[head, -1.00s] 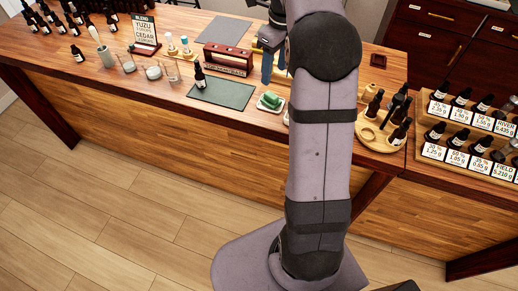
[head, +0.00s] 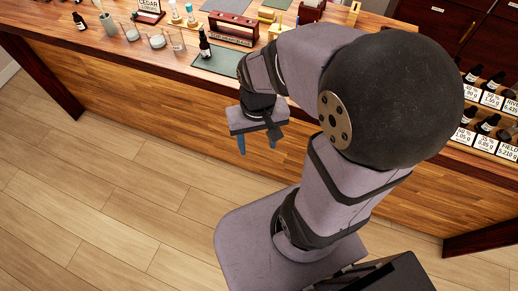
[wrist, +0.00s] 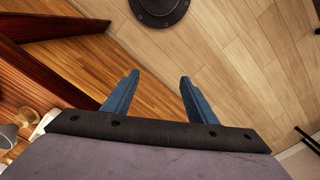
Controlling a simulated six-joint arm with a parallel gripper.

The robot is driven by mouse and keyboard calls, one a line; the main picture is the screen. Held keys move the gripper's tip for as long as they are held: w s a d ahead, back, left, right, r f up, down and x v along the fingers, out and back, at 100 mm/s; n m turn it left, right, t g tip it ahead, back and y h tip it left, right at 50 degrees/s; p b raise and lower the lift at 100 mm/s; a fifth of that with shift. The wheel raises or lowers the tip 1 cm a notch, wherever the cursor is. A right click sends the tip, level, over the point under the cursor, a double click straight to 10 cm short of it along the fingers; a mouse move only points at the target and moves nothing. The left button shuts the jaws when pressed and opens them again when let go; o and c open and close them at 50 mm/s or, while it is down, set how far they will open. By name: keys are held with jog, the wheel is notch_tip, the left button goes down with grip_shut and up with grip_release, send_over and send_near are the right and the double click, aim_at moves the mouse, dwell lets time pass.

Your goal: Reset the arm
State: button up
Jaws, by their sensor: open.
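My gripper (head: 257,143) hangs in front of the counter's front panel in the head view, its blue fingers pointing down toward the floor. In the wrist view my gripper (wrist: 158,88) has its two blue fingers spread well apart with nothing between them. It is open and empty. My arm is folded back, with the elbow large at the right of the head view. The arm hides part of the counter top behind it.
The wooden counter (head: 150,85) carries a dark dropper bottle (head: 205,46) on a green mat (head: 228,60), a red-brown scale-like box (head: 233,29), and glass beakers (head: 157,38). Labelled bottles stand on the rack (head: 490,145) at right. The floor (head: 90,200) is clear.

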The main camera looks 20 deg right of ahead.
jog(key=shift+s+a+f+n, duration=0.15)
jog(key=shift+s+f+n, duration=0.1)
jog(key=shift+s+n, duration=0.25)
jog(key=shift+s+a+f+n, duration=0.1)
jog(key=shift+s+f+n, duration=0.1)
jog(key=shift+s+n, duration=0.3)
dwell(0.7)
